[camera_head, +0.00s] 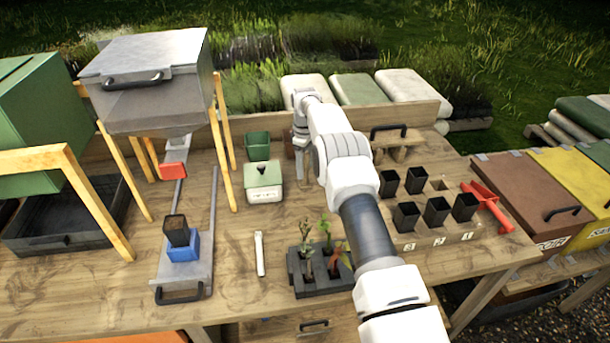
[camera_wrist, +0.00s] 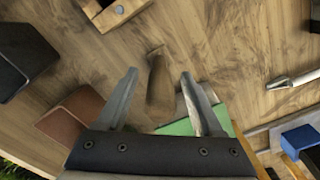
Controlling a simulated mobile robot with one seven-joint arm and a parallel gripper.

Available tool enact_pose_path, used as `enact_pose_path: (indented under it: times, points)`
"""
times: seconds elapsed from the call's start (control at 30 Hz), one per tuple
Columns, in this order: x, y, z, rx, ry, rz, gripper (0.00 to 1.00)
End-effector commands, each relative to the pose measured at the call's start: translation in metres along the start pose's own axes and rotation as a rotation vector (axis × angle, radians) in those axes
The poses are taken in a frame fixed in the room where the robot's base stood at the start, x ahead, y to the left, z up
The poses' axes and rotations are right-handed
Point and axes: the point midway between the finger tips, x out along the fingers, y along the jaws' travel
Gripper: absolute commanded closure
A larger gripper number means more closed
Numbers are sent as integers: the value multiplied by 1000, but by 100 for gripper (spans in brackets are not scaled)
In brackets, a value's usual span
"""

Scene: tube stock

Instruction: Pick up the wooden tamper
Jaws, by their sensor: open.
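The wooden tamper (camera_wrist: 160,90) appears in the wrist view as a brown wooden piece, narrower toward its upper end, below my gripper. My gripper (camera_wrist: 159,74) is open, with one finger on each side of the tamper in the picture. I see no contact between fingers and tamper. The near part of the tamper runs down toward the gripper body. In the head view my gripper (camera_head: 301,152) points down over the middle of the bench, beside the white box with the green lid (camera_head: 263,190). The tamper is not clearly made out there.
A dark seedling tray (camera_head: 300,285) and a white stick (camera_head: 260,253) lie in front. Several black pots (camera_head: 437,212) and a red tool (camera_head: 487,207) are at right. A blue block (camera_head: 184,246) is at left.

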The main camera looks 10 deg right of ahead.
Motion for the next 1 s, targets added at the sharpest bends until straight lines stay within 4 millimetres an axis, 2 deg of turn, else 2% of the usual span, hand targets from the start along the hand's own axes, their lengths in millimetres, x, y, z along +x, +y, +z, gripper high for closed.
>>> enact_pose_path:
  times: [0.1, 0.4, 0.5, 1.0]
  points:
    - [0, 0, 0, 0, 0, 0, 32]
    - [0, 0, 0, 0, 0, 0, 86]
    - [0, 0, 0, 0, 0, 0, 100]
    - [-4, 0, 0, 0, 1, 1, 100]
